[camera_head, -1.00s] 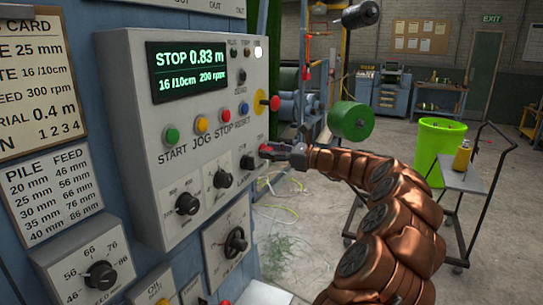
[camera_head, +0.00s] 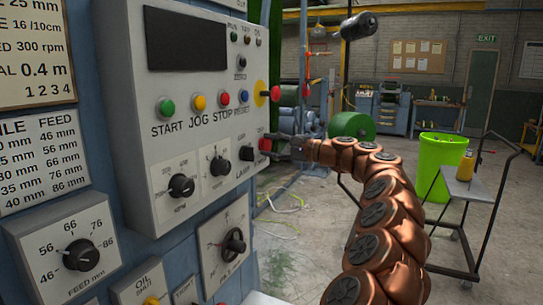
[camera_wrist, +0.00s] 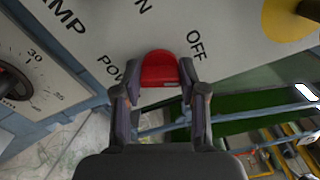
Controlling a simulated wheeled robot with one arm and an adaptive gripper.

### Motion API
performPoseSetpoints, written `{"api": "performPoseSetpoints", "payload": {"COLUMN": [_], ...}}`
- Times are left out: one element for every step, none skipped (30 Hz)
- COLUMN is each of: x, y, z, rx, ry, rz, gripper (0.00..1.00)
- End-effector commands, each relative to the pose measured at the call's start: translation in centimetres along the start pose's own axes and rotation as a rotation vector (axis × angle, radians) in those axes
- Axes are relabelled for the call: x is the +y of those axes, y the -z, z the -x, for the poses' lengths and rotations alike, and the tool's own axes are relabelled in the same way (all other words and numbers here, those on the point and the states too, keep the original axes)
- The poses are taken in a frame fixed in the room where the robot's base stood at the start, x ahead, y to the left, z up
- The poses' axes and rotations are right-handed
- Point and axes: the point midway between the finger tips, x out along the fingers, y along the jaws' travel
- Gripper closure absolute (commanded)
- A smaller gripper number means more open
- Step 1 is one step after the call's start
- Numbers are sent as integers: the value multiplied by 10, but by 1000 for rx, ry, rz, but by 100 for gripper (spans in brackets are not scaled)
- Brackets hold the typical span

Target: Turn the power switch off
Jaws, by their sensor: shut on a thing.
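The power switch is a red knob (camera_head: 265,145) at the lower right corner of the grey control panel (camera_head: 150,90). In the wrist view the red knob (camera_wrist: 158,68) sits between my fingertips, with the OFF lettering to its upper right and part of ON above. My gripper (camera_head: 274,146) reaches it from the right; in the wrist view my gripper (camera_wrist: 156,82) is shut on it, one finger on each side. The knob's lower part is partly hidden in the head view. The panel's display (camera_head: 185,40) is dark.
A red knob on a yellow disc (camera_head: 274,93) is just above the switch, and the black lamp knob (camera_head: 247,153) is close at its left. A cart (camera_head: 470,190) and a green bin (camera_head: 440,150) stand to the right. Open floor lies between.

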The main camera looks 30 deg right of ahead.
Motion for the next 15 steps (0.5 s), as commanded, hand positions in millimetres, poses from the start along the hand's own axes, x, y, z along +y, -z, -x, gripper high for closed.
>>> {"api": "performPoseSetpoints", "payload": {"x": [4, 5, 5, 5, 5, 4, 4, 4, 5, 5, 5, 5, 5, 5, 4], "y": [2, 2, 2, 2, 2, 3, 2, 2, 2, 2, 2, 2, 2, 2, 2], "z": [0, 0, -1, -1, -1, 0, 0, 0, -1, -1, -1, -1, -1, -1, 0], "rx": [1, 1, 1, 1, 2, 3, 3, 2, 1, 0, 0, -1, 0, 0, 0], "ry": [2, 1, 1, 0, 0, 1, 0, 0, -1, -2, -2, -2, -2, -2, -2], "rz": [43, 70, 104, 128, 154, 185, 209, 229, 257, 275, 293, 315, 331, 346, 364], "gripper": [93, 93, 93, 93, 93, 93, 93, 93, 93, 93, 93, 93, 93, 93, 93]}}
